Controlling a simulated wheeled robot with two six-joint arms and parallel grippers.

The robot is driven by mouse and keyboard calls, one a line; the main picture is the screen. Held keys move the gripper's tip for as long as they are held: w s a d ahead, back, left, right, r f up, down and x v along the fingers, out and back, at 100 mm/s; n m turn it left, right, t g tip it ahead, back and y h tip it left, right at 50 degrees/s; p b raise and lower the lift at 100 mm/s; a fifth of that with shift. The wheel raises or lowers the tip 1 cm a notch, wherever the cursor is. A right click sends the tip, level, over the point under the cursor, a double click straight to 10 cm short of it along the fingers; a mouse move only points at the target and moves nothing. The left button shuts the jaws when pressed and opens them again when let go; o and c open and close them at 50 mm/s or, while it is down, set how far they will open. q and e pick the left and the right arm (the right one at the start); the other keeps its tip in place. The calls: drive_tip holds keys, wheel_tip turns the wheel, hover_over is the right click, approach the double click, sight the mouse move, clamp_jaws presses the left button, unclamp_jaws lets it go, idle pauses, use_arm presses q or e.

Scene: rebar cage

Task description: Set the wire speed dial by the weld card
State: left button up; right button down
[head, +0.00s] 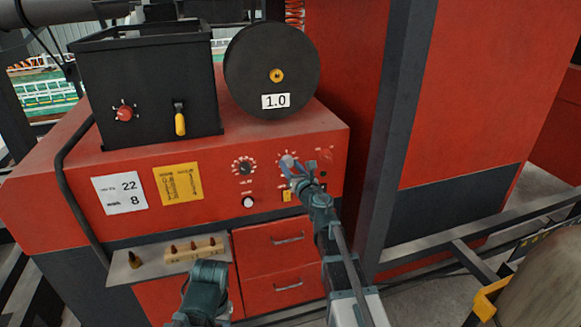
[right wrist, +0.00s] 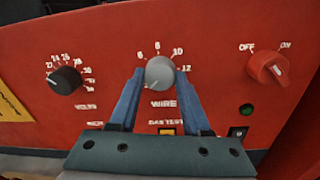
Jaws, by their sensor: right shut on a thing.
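The grey wire speed dial (right wrist: 159,72) sits on the red welder panel, with the word WIRE below it and marks 6, 8, 10 and 12 visible around its top. My right gripper (right wrist: 160,80) is shut on it, one blue finger on each side. I cannot make out where its pointer stands. In the head view the dial (head: 287,160) is partly covered by my right gripper (head: 291,167). A white card (head: 120,194) on the panel's left shows 22 above 8. A yellow chart card (head: 178,184) is beside it. My left gripper (head: 205,285) is low in front; its fingers are unclear.
The black volts dial (right wrist: 65,80) is left of the grey dial, and the red OFF/ON switch (right wrist: 268,68) is right. A black spool (head: 270,70) marked 1.0 stands above. A wooden block (head: 193,250) with several tips lies on a shelf. A dark post (head: 396,130) rises at right.

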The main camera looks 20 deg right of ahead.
drive_tip(key=m, duration=0.6)
drive_tip(key=shift+m+b, duration=0.4)
drive_tip(key=m, duration=0.6)
drive_tip(key=shift+m+t+h, duration=0.3)
drive_tip(key=shift+m, duration=0.1)
drive_tip(key=m, duration=0.3)
drive_tip(key=shift+a+m, duration=0.1)
drive_tip(key=shift+m, duration=0.3)
drive_tip(key=m, duration=0.3)
drive_tip(key=shift+m+h, duration=0.3)
drive_tip(key=shift+m, duration=0.1)
drive_tip(key=m, duration=0.6)
drive_tip(key=shift+m, duration=0.3)
drive_tip(key=shift+s+h, duration=0.1)
drive_tip(key=shift+h, duration=0.3)
drive_tip(key=shift+c, duration=1.8)
unclamp_jaws()
